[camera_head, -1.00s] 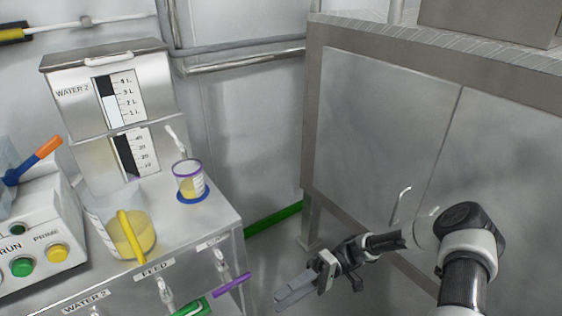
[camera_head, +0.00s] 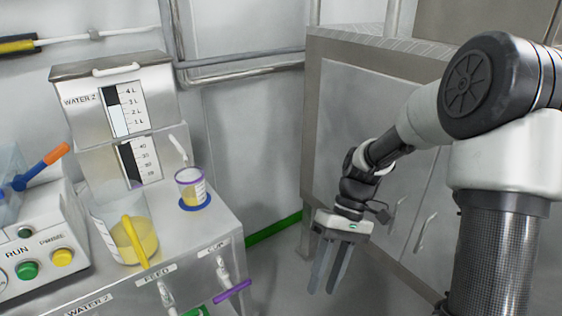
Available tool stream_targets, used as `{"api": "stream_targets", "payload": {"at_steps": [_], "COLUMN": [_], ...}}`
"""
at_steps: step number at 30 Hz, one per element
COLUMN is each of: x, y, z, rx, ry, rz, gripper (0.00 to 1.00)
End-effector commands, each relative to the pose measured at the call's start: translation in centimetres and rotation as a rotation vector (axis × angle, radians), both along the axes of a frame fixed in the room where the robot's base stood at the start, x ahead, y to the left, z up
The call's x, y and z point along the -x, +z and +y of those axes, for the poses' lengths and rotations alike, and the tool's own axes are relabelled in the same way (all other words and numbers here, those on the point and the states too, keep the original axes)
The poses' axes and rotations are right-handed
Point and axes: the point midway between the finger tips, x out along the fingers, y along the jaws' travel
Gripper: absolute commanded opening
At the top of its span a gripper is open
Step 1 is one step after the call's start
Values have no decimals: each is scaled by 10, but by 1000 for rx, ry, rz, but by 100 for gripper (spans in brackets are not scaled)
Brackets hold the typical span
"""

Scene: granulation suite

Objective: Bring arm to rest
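My gripper (camera_head: 330,266) hangs with its grey fingers pointing down, in front of the steel cabinet and to the right of the bench. The fingers show as two separate bars with a narrow gap, and nothing is between them. My arm is folded up high at the right of the view, its elbow near the top edge. The gripper is apart from the bench and its contents.
The steel bench (camera_head: 215,225) at left carries a clear jug (camera_head: 140,240) of yellow content, a small purple-rimmed cup (camera_head: 190,186), the WATER 2 tank (camera_head: 115,105) and a button box (camera_head: 45,250). The cabinet (camera_head: 370,130) stands behind my arm.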

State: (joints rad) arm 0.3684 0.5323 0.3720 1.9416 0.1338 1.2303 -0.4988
Motion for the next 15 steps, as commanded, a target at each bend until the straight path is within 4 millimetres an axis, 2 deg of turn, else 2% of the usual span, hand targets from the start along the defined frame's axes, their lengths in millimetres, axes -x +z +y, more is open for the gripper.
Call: {"api": "stream_targets", "payload": {"at_steps": [1, 6, 12, 15], "x": [2, 13, 34, 47], "y": [19, 71, 128, 149], "z": [-6, -21, -34, -38], "rx": [69, 243, 359, 379], "ry": [-12, -97, -233, -304], "rz": [-62, -256, -509, -619], "gripper": [31, 31, 31, 31]}}
